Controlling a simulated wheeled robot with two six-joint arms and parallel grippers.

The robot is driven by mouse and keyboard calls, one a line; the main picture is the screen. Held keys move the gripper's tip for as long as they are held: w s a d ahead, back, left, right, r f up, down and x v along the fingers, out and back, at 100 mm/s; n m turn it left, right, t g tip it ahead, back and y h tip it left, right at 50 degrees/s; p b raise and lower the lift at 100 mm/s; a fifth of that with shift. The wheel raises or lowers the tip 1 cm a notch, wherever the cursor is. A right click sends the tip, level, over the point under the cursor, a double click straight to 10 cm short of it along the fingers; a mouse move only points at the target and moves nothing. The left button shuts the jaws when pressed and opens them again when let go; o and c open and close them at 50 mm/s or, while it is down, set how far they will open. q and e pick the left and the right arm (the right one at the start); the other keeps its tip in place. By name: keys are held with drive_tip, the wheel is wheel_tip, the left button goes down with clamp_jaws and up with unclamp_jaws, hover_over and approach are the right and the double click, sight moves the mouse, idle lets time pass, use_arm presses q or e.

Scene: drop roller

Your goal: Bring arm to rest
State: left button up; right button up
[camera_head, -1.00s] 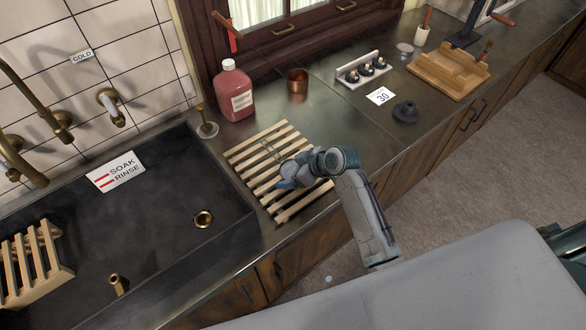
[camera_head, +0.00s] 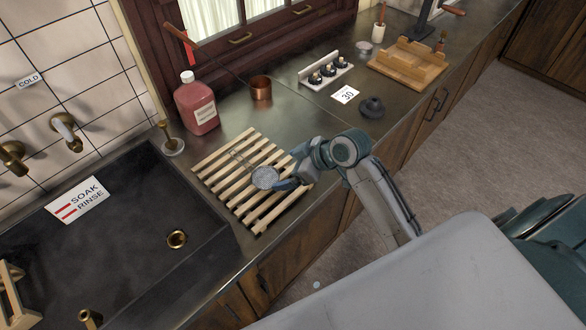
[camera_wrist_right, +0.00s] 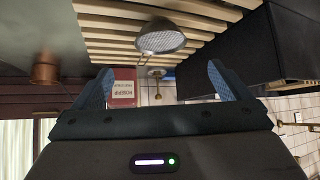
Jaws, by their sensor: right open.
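My right gripper (camera_head: 285,184) is over the front right part of the wooden slatted rack (camera_head: 222,157) in the head view. Its two blue fingers (camera_wrist_right: 160,85) stand wide apart in the right wrist view, with nothing between them. A small wire mesh strainer (camera_head: 265,178) is on the rack just left of the fingertips, with its handle toward the back left. The strainer also shows in the right wrist view (camera_wrist_right: 161,40), beyond the fingers and apart from them. My left gripper is not in the frames.
A dark sink (camera_head: 130,240) lies left of the rack. A red bottle (camera_head: 197,105) and a copper cup (camera_head: 261,88) stand behind it. A dark knob-shaped object (camera_head: 372,106), a switch-like block (camera_head: 325,72) and a wooden stand (camera_head: 408,64) are to the right.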

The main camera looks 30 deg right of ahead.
drive_tip(key=shift+s+d+r, duration=0.2)
drive_tip(key=shift+s+r, duration=0.15)
drive_tip(key=shift+r, duration=0.1)
